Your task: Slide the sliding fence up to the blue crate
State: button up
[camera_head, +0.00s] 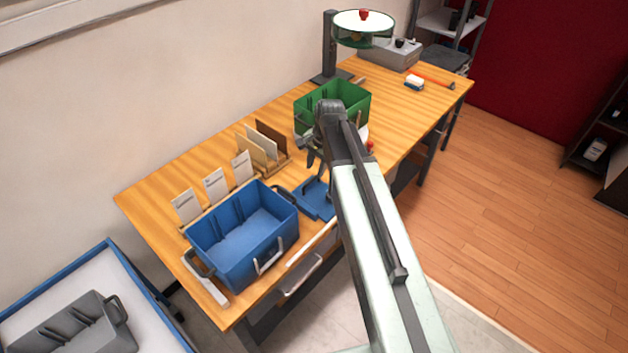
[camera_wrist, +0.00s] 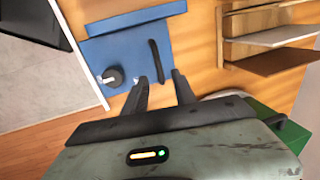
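The sliding fence is a blue plate with a raised blue bar along one edge, a dark round knob and a black bar-like piece on it. It lies on the bench to the right of the blue crate in the head view (camera_head: 312,203), and in the wrist view (camera_wrist: 125,52) it fills the upper middle. The open blue crate (camera_head: 232,262) stands at the bench's near end. My gripper (camera_head: 316,168) is above the fence; in the wrist view its fingers (camera_wrist: 163,74) are apart and empty, pointing at the black piece. I cannot tell whether they touch it.
A wooden rack with upright panels (camera_head: 264,147) and white cards (camera_head: 214,186) stand along the back of the wooden bench. A green crate (camera_head: 355,95) is beyond my gripper. A drawer handle (camera_head: 300,277) sticks out at the front edge.

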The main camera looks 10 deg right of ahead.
aim_at(313, 179)
jog(key=f+b, duration=0.2)
jog(key=f, duration=0.1)
jog(key=f+b, duration=0.1)
jog(key=shift+w+a+f, duration=0.25)
jog(key=shift+w+f, duration=0.05)
jog(key=shift+w, duration=0.1)
jog(key=shift+r, duration=0.1)
grip_shut()
dwell(0.9)
